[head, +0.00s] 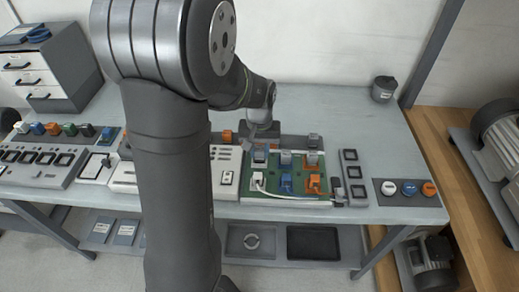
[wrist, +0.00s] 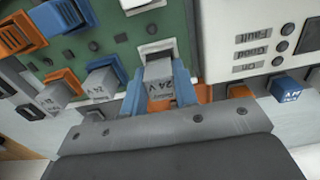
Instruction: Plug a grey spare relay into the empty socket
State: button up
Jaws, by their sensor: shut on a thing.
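My gripper (head: 258,137) is at the back edge of the green board (head: 248,187). In the wrist view its blue fingers (wrist: 160,92) are shut on a grey relay (wrist: 158,72) marked "24 V". The held relay is right at a white socket (wrist: 152,47) in the board's back row. I cannot tell whether its pins are inside. Beside it, one grey relay (wrist: 100,84) is at a blue socket and another (wrist: 53,97) at an orange socket.
A white plug with a cable (head: 258,179), a blue plug (head: 287,183) and an orange plug (head: 313,184) fill the board's front row. A panel with lamps (wrist: 270,35) adjoins the board. An orange block (head: 227,136) stands left of my gripper.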

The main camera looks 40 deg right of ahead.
jog(key=shift+f, duration=0.7)
dwell(0.3)
jog(key=o, duration=1)
jog(key=shift+o, duration=1.8)
jog(key=shift+r, duration=0.1)
jog(key=shift+r, duration=3.45)
